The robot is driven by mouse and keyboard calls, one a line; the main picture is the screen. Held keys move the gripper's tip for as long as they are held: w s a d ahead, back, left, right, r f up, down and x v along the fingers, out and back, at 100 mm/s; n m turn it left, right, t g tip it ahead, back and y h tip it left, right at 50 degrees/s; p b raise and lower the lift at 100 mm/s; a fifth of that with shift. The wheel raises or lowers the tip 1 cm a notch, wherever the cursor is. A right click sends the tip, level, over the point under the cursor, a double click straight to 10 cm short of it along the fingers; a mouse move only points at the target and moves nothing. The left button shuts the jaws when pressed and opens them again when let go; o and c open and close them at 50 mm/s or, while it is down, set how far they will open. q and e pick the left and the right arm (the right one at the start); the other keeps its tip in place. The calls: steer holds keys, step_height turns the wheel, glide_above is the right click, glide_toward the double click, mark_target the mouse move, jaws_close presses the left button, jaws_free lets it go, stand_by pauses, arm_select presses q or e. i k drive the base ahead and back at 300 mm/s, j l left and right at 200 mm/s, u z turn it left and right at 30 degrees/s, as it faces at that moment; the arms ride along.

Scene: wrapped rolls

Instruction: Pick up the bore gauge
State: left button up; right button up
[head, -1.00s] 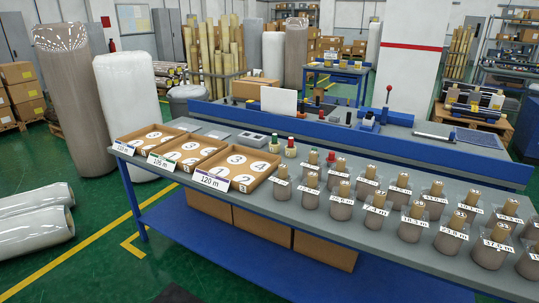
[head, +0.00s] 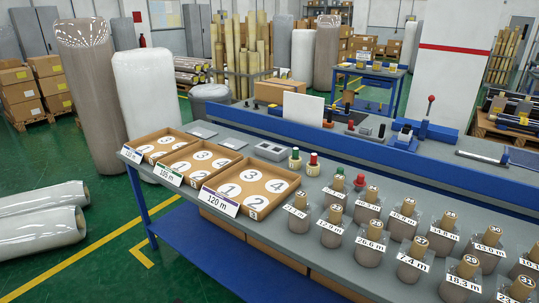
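I cannot make out for certain which item is the bore gauge. A slim silver rod with a dark end (head: 482,157) lies at the right, toward the back of the grey table (head: 240,225); it is too small to name surely. A red-knobbed lever (head: 428,112) stands on a blue base behind the table. Small items with green (head: 295,158) and red (head: 313,164) tops stand upright near the middle of the table. Neither of my grippers shows in the head view.
Three cardboard trays with numbered circles (head: 203,192) sit at the table's left, the nearest labelled 120 m. Several wrapped rolls with length tags (head: 371,241) crowd the right side. Green floor (head: 110,262) is open at the left.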

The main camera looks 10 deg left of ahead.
mark_target(295, 150)
steer(key=i+j, duration=0.15)
steer(key=j, duration=0.15)
steer(key=i+j+z, duration=0.1)
steer(key=j, duration=0.2)
steer(key=i+j, duration=0.2)
steer(key=i+j+z, duration=0.1)
steer(key=j, duration=0.3)
